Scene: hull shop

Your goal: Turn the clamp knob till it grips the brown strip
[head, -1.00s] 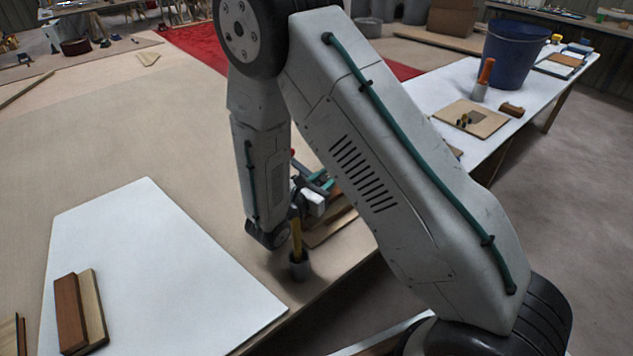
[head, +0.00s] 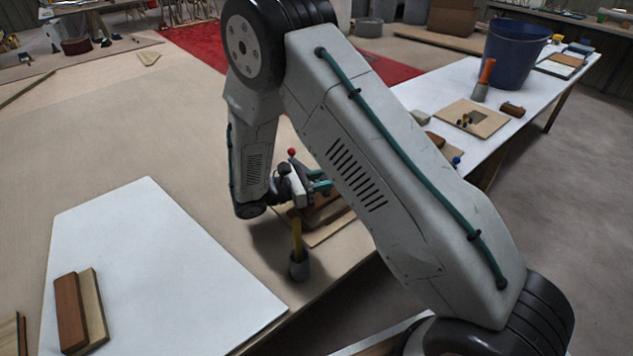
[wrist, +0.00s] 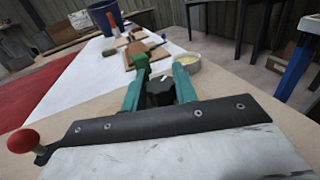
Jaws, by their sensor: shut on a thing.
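My gripper (wrist: 158,84) has its two teal fingers on either side of a black clamp knob (wrist: 159,93), shut on it. In the head view, my gripper (head: 321,187) is low over the bench, partly behind my arm. There the knob and most of the clamp are hidden by the gripper and arm. Brown wood (head: 327,214) shows just under the gripper on a pale board; I cannot tell whether this is the brown strip. Whether the clamp touches the strip cannot be seen.
A white sheet (head: 170,250) holds two wooden blocks (head: 80,310) at the left. A blue bucket (head: 512,55) stands on the white table at the back right. The bench at the left is mostly clear.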

